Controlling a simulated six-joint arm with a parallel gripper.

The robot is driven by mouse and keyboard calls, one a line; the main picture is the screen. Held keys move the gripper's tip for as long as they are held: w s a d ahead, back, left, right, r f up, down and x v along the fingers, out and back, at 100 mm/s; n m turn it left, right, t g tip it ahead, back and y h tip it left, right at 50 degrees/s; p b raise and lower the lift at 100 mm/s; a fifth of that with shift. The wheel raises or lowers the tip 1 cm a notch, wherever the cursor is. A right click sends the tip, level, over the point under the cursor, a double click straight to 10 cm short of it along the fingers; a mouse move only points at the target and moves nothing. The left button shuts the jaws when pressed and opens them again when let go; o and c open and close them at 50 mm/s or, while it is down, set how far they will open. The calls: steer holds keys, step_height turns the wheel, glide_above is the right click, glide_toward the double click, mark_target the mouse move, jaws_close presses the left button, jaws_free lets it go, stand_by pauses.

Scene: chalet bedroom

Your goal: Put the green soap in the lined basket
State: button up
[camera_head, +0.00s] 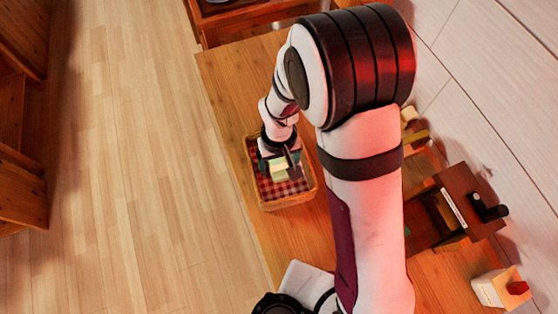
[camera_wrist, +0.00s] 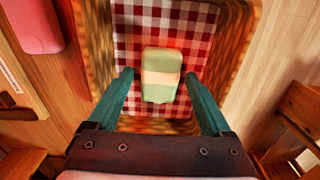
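The basket (camera_head: 290,201), lined with red-and-white checked cloth (camera_wrist: 205,20), stands on the wooden table. The green soap (camera_wrist: 162,62), pale green with a cream band around it, appears inside the basket over the cloth. In the head view the soap (camera_head: 279,174) is partly hidden by my gripper (camera_head: 279,163). In the wrist view my gripper (camera_wrist: 159,76) is open, its two teal fingers on either side of the soap with a gap at each side. I cannot tell exactly how high the fingertips are above the cloth.
A pink object (camera_wrist: 38,25) lies outside the basket in the wrist view. A dark wooden holder (camera_head: 465,200) and a white box (camera_head: 497,289) stand to the right in the head view. My arm hides much of the table (camera_head: 228,80); its far left end is clear.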

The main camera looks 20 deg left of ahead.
mark_target(279, 166)
step_height(279, 166, up, 12)
steer(key=s+d+r+m, duration=0.2)
steer(key=d+r+m, duration=0.35)
steer(key=d, duration=0.55)
steer(key=s+d+r+m+y, duration=0.1)
steer(key=s+d+r+m, duration=0.1)
steer(key=s+d+m, duration=0.6)
steer(key=s, duration=0.2)
steer(key=shift+s+d+r+y, duration=0.25)
steer(key=shift+s+r+y, duration=0.15)
